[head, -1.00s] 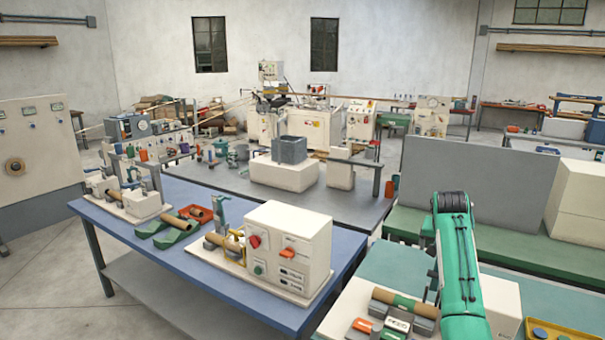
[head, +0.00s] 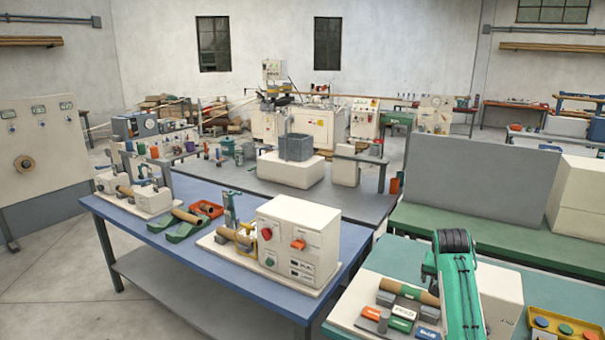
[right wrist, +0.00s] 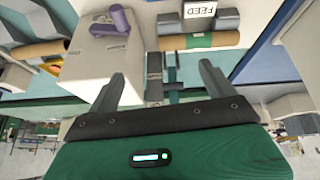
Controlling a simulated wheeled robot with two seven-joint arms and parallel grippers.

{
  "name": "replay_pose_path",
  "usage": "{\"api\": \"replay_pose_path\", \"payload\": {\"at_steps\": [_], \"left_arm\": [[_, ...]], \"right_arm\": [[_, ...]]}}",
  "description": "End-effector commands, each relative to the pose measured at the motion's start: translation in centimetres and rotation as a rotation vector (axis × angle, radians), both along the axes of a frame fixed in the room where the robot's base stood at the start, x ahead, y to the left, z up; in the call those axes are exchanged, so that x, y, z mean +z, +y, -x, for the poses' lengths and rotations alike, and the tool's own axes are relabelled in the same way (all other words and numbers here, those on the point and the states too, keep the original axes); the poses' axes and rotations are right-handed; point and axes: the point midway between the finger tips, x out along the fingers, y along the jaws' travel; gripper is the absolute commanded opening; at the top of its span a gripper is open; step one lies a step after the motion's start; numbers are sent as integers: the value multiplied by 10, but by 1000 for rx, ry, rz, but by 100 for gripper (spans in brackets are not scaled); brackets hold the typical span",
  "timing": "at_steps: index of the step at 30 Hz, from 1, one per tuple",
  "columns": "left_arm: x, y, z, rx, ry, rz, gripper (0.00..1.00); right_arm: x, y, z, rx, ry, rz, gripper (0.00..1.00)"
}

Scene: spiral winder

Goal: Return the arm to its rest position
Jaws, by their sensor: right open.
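My right arm (head: 457,285) is the green arm in the lower right of the head view, bent at a dark joint on top. My right gripper (right wrist: 162,78) is in the right wrist view, with its two grey fingers spread and nothing between them. A brown tube with a green band (right wrist: 200,42) lies on grey supports beyond the fingertips, apart from them. The same tube (head: 408,291) shows just left of my arm in the head view. The right gripper's fingers are not visible in the head view. My left gripper is not in view.
Coloured buttons (head: 401,325) sit in front of the tube. A white box (head: 500,297) stands right of my arm, and a yellow button box (head: 562,328) lies further right. A grey panel (head: 480,180) stands behind. A blue table (head: 190,265) with a control box (head: 298,240) is left.

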Motion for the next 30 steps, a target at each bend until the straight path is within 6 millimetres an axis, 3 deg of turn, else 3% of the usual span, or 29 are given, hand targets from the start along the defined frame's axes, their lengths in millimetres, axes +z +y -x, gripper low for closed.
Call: {"api": "replay_pose_path", "payload": {"at_steps": [5,15,24,30], "left_arm": [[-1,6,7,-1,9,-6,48],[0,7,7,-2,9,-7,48],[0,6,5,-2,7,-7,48],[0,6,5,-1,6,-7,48]], "right_arm": [[-45,7,37,43,22,26,85],[-129,37,147,192,71,71,85],[-172,74,260,347,114,71,85],[-181,103,340,454,136,48,85]]}}
